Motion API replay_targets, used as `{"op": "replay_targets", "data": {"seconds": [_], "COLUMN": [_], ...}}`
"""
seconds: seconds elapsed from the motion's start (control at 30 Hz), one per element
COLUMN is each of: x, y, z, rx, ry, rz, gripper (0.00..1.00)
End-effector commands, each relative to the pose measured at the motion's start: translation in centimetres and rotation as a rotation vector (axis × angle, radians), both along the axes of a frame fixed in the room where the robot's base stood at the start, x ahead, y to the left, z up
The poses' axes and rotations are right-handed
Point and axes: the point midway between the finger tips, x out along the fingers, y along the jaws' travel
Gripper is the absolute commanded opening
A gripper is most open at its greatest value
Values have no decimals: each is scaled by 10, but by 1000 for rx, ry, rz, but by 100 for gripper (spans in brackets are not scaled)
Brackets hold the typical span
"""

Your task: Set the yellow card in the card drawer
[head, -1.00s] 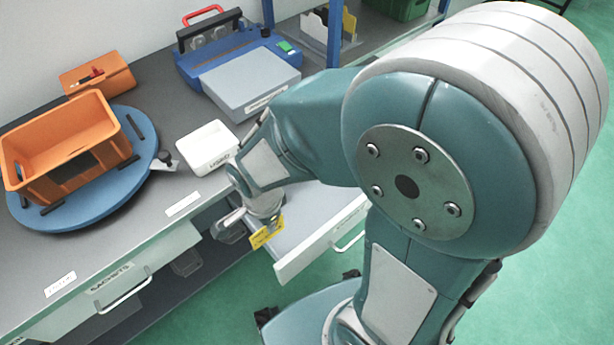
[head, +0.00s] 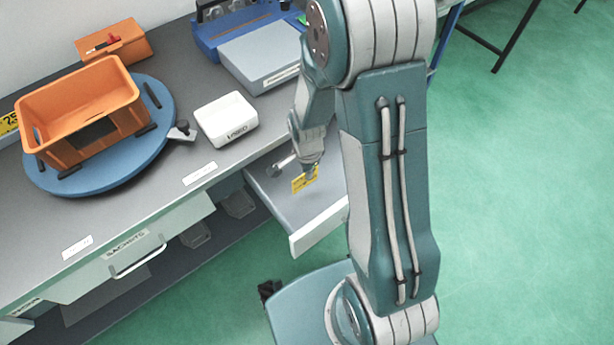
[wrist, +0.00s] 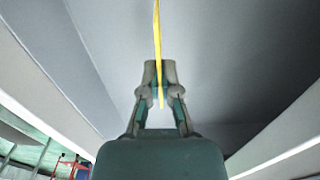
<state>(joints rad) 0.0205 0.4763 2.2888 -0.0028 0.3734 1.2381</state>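The yellow card (head: 304,179) is held upright over the open drawer (head: 282,205). It shows edge-on in the wrist view (wrist: 157,40). My gripper (head: 308,166) is shut on the card, with a fingertip on each side of it (wrist: 159,86). The card appears to be above the drawer's grey floor; whether its lower edge touches cannot be told. The drawer's white front (head: 320,228) is pulled out from under the worktop, and its right part is hidden by my arm.
The grey worktop (head: 130,228) carries a white box (head: 227,118), an orange crate (head: 85,115) on a blue turntable (head: 165,120), and a blue device (head: 245,35) at the back. A closed drawer labelled sachets (head: 138,255) is at the left. Green floor is clear at the right.

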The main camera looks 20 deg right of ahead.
Motion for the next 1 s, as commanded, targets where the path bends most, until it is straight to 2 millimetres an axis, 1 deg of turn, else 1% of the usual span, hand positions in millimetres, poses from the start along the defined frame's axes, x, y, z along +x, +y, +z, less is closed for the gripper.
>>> {"op": "replay_targets", "data": {"seconds": [0.03,0.17,0.53,0.57,0.6,0.63,1.0], "x": [-2,-2,-2,-2,-2,-2,-2], "y": [0,-2,1,1,1,1,0], "z": [-10,-24,-28,-28,-28,-28,-27], "rx": [1,4,0,-1,0,0,0], "ry": [8,5,3,3,3,2,2], "rz": [0,-1,0,0,0,0,-1], "gripper": [0,0,0,12,29,43,43]}}
